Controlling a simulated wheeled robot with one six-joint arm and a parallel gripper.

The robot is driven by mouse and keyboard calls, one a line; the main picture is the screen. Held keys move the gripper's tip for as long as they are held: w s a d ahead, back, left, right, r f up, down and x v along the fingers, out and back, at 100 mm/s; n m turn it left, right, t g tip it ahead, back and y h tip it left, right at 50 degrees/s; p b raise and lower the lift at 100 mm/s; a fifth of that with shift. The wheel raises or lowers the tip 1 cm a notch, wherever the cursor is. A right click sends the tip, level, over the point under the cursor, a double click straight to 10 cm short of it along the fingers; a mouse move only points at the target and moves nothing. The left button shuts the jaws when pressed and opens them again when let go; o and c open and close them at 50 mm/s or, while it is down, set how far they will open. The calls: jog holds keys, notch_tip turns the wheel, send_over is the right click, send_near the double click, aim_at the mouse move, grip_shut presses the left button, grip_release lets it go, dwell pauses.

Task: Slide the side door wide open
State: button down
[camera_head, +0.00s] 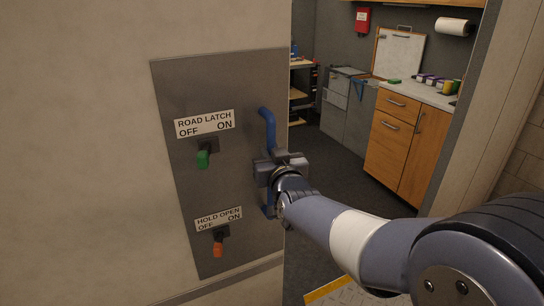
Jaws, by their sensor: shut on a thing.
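The side door (85,130) is a beige panel filling the left of the view, with a grey metal plate (232,75) on it. A blue vertical handle (268,122) stands near the plate's right edge. My gripper (270,168) is shut on the handle's middle, hiding that part of it; the handle's top and lower end show. The door is partly open, with a gap to its right.
Through the opening are a wooden cabinet (408,145) with a counter, a shelf (300,92) and a dark floor (338,170). A yellow-edged step (330,289) lies at the bottom. The door frame (485,110) stands at right, behind my arm.

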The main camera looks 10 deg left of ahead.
jog(key=shift+s+a, duration=0.1)
jog(key=shift+a, duration=0.1)
jog(key=c, duration=1.3)
grip_release()
jog(key=shift+s+a, duration=0.1)
jog(key=shift+c, duration=0.2)
jog(key=b+v, duration=0.1)
jog(key=v, duration=0.9)
jog(key=shift+s+b, duration=0.3)
jog(key=shift+s, duration=0.05)
jog(key=p+x, duration=0.2)
jog(key=x, duration=0.8)
jog(key=shift+w+d, duration=0.25)
jog(key=shift+w, duration=0.3)
jog(key=shift+d, duration=0.1)
